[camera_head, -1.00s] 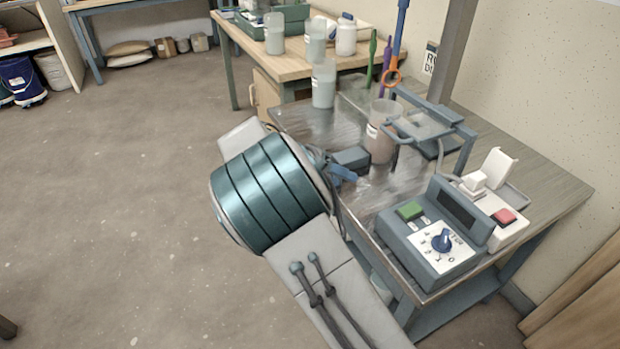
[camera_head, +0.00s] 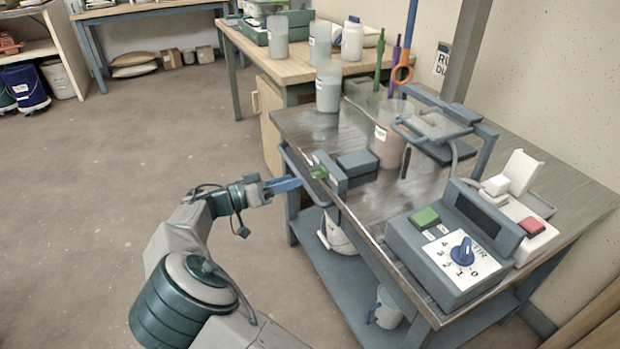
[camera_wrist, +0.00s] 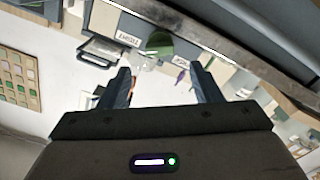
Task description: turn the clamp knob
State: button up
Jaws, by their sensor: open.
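The clamp knob (camera_head: 320,173) is green and sits on the outer side of a grey-blue clamp (camera_head: 336,170) at the metal bench's left edge. In the wrist view the green knob (camera_wrist: 159,44) shows as a rounded shape beyond the fingertips, roughly centred between them. My gripper (camera_head: 298,182) has blue fingers pointing right at the knob, a short way from it. In the wrist view my gripper (camera_wrist: 161,76) is open, with nothing between its fingers. Whether the fingertips touch the knob is too small to tell, but they look apart.
A control box (camera_head: 450,240) with a blue dial (camera_head: 463,252) stands on the bench's near right. A clear beaker (camera_head: 388,135) and a grey frame (camera_head: 440,125) stand behind the clamp. A lower shelf (camera_head: 350,265) runs under the bench. The floor at left is clear.

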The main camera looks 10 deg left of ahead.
aim_at(312, 175)
jog(key=b+x, duration=0.1)
jog(key=x, duration=0.5)
jog(key=shift+w+d, duration=0.15)
jog(key=shift+d, duration=0.1)
jog(key=c, duration=1)
